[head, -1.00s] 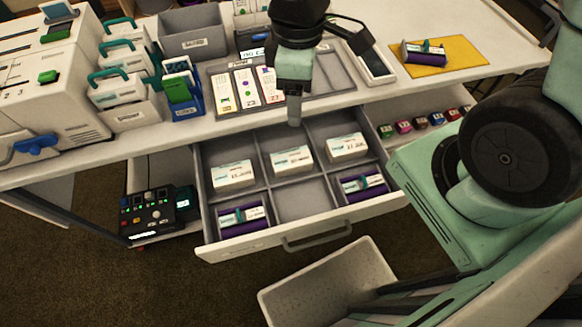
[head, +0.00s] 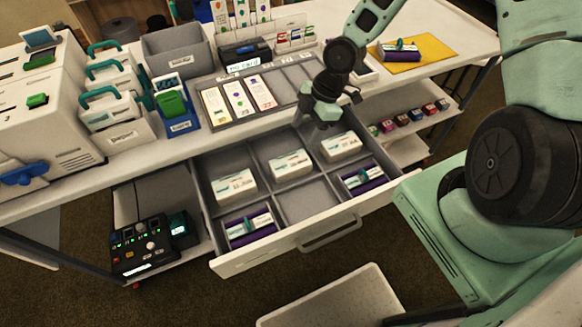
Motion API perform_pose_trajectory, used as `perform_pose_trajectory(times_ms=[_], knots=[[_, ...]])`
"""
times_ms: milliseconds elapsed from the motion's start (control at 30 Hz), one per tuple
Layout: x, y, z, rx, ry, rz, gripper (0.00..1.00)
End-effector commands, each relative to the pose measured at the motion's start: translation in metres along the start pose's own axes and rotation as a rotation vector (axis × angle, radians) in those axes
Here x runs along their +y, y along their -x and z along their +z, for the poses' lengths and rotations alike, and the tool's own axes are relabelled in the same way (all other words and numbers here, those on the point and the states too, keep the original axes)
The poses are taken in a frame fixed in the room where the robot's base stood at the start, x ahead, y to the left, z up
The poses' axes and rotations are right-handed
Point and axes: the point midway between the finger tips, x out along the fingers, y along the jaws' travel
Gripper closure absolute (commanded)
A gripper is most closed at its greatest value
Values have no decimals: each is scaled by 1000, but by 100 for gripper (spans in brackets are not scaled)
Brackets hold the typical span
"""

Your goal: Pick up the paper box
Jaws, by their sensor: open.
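An open drawer (head: 320,235) under the table has a grid of compartments. White boxes with labels, which look like paper boxes, lie in its back row: a left one (head: 234,187), a middle one (head: 290,163) and a right one (head: 341,145). I cannot tell which one the task means. My gripper (head: 318,122) is above the back of the drawer, between the middle and right boxes and nearer the right one. It is open and empty, apart from the boxes. Its fingertips are partly hidden by its own body.
The front row holds purple items at left (head: 248,226) and right (head: 363,181), with an empty middle compartment. The table (head: 180,150) carries a card tray (head: 240,100), bins and a yellow mat (head: 440,48). A pale bin (head: 340,300) stands on the floor before the drawer.

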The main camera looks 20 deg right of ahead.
Motion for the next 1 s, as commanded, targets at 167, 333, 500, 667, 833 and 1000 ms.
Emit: perform_pose_trajectory(times_ms=[167,333,500,667,833,1000], knots=[[-1,-36,0,-2,4,-5,35],[-1,-64,0,-2,0,-3,35],[0,-78,1,-2,0,-1,35],[-1,-88,3,-2,-1,-2,35],[-2,-110,9,-2,-2,-3,35],[-1,-128,9,-2,0,-1,35]])
